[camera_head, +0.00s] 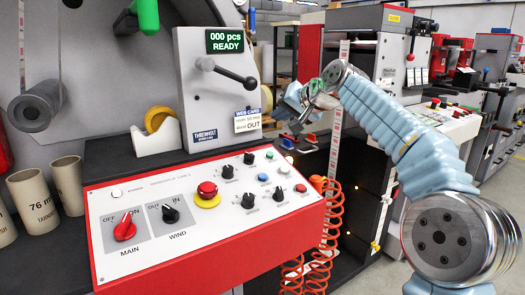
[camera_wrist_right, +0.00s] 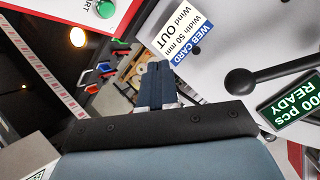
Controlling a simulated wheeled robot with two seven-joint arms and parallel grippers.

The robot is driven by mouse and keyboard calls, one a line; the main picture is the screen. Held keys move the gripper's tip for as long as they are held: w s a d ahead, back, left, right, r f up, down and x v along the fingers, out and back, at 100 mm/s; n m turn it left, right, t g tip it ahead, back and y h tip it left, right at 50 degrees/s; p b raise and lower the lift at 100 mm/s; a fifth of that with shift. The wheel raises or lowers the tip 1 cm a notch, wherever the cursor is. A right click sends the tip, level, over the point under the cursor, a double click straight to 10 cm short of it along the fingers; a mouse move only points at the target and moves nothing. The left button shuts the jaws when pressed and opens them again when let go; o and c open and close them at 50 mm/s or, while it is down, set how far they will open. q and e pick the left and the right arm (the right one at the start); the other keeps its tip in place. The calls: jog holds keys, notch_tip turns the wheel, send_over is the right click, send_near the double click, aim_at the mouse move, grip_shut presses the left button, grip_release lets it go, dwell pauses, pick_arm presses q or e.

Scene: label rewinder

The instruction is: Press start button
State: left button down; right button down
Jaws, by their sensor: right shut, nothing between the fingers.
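The right wrist view shows a round green button (camera_wrist_right: 104,8) at the top left, with a partly cropped label ending in "ART". In the head view the red and white control panel (camera_head: 140,262) carries several knobs and buttons. My right gripper (camera_head: 297,126) is shut and empty. It is above and beyond the panel's right end, to the right of the web card, apart from the panel. Its closed fingertips (camera_wrist_right: 156,80) show in the wrist view, away from the green button. My left gripper is not in view.
A red mushroom button (camera_head: 207,189) and a red MAIN switch (camera_head: 125,228) sit on the panel. A black lever (camera_head: 228,72) sticks out under the READY display (camera_head: 225,41). An orange coiled hose (camera_head: 325,240) hangs right of the panel. Room above the panel is clear.

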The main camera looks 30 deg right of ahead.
jog(key=b, duration=0.2)
send_over(270, 155)
jog(key=s, duration=0.2)
jog(key=f, duration=0.7)
jog(key=shift+d, duration=0.4)
jog(key=shift+w+f+b, duration=0.25)
jog(key=shift+f+b, duration=0.2)
jog(key=shift+f, duration=0.35)
dwell(0.7)
jog(key=shift+w+f, duration=0.1)
jog(key=shift+f, duration=0.25)
